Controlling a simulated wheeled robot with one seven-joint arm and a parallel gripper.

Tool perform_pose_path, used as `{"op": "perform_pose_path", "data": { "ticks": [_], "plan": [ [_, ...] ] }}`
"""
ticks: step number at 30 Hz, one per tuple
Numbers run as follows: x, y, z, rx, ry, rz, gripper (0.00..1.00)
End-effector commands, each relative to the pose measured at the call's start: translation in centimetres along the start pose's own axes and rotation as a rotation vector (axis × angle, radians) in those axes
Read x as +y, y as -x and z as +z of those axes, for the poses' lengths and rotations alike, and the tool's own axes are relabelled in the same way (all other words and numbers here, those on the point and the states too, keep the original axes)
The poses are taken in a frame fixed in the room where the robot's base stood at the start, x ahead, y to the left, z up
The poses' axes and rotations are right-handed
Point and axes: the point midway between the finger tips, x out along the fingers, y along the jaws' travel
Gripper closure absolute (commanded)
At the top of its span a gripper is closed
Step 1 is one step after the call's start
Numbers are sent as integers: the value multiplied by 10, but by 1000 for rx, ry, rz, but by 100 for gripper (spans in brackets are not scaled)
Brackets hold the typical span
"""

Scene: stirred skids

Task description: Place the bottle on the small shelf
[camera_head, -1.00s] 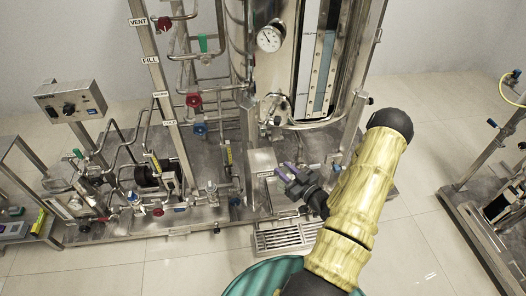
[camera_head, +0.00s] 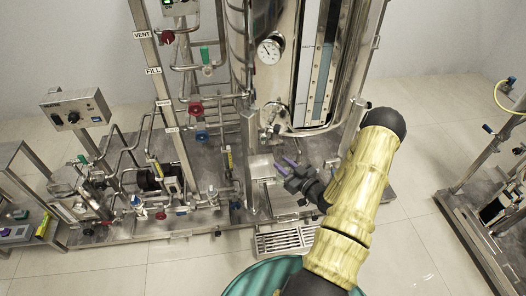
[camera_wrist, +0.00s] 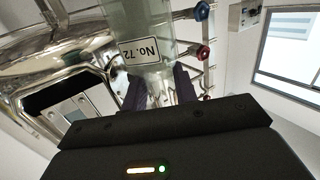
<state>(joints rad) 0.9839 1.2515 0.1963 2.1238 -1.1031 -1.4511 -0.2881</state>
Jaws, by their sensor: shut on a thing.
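My gripper (camera_head: 281,165) reaches in from the lower right in the head view, its dark fingers pointing left toward the skid. In the wrist view, my gripper (camera_wrist: 158,88) is shut on a clear, pale green bottle (camera_wrist: 145,52) with a white label reading "No. 72", upside down in that picture. The bottle extends beyond the top edge there. In the head view I cannot make out the bottle clearly. A small grey steel ledge (camera_head: 261,168), possibly the small shelf, lies in front of the tank, close to the fingertips. I cannot tell whether the bottle touches it.
A tall steel tank (camera_head: 268,90) with a gauge (camera_head: 269,51) stands behind the gripper. Pipes with red valve handles (camera_head: 195,109) and a steel post are on its left. A slotted drain tray (camera_head: 280,240) and green drum (camera_head: 262,279) lie below.

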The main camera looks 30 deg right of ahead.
Motion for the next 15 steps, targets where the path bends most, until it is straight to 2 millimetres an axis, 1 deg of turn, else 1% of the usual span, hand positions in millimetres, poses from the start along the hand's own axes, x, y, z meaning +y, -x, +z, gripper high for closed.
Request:
{"op": "perform_pose_path", "data": {
  "ticks": [1, 3, 9, 12, 15],
  "plan": [
    [0, -12, -2, 2, 1, -2, 100],
    [-1, -27, -2, 2, 1, -3, 100],
    [-1, -68, -5, 2, 0, -2, 100],
    [0, -79, -4, 0, 0, 0, 100],
    [0, -82, -4, 0, 0, 1, 100]
  ]
}}
